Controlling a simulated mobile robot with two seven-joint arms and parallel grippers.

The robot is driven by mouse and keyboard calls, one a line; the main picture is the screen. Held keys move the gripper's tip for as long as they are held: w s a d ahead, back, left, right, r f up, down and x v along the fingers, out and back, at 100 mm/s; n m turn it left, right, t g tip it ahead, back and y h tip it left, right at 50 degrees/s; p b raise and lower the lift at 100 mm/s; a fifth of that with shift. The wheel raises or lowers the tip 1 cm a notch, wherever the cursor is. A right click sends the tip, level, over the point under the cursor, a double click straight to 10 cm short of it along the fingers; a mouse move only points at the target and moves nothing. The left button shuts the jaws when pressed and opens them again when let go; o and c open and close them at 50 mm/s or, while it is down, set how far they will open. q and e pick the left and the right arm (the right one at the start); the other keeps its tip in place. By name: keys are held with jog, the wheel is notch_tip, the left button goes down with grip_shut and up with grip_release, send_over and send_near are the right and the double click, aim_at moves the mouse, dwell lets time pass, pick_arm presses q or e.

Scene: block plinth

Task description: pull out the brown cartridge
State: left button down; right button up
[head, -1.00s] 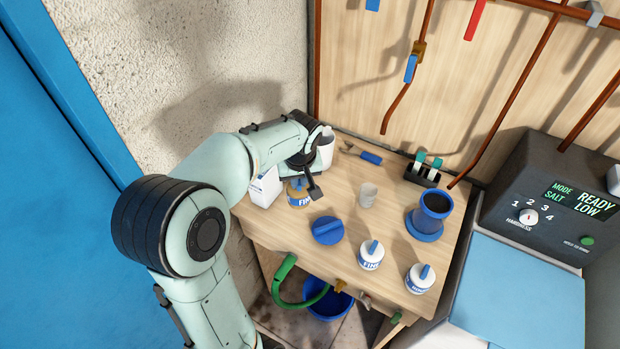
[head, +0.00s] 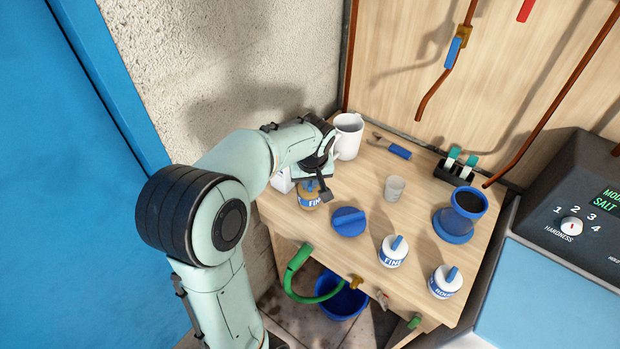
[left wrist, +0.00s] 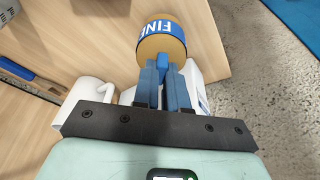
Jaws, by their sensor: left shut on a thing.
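The brown cartridge (head: 309,200) has a blue band with a "FINE" label and stands at the left edge of the wooden bench. In the left wrist view the cartridge (left wrist: 163,46) is just beyond the fingertips, with a blue tab facing me. My left gripper (left wrist: 162,75) is shut on that tab, one finger on each side. In the head view my left gripper (head: 324,191) partly covers the cartridge. I cannot tell whether its base touches the bench. My right gripper is not in view.
A blue cap (head: 348,221), two white "FINE"-style cartridges (head: 393,252) (head: 445,282), a cup (head: 394,189) and a blue holder (head: 460,215) stand on the bench (head: 400,220). A white jug (head: 348,136) is close behind my gripper. A bucket (head: 340,300) is below.

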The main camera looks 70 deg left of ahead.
pick_arm(q)
jog(key=shift+f, duration=0.35)
jog(key=shift+f, duration=0.15)
jog(key=c, duration=1.1)
grip_release()
jog(key=shift+d+r, duration=0.1)
jog(key=shift+r, duration=0.25)
jog(key=w+p+v, duration=0.1)
jog(key=v, duration=1.1)
jog(key=shift+s+r+p, duration=0.3)
jog(key=shift+s+r, duration=0.05)
jog(key=shift+s, duration=0.15)
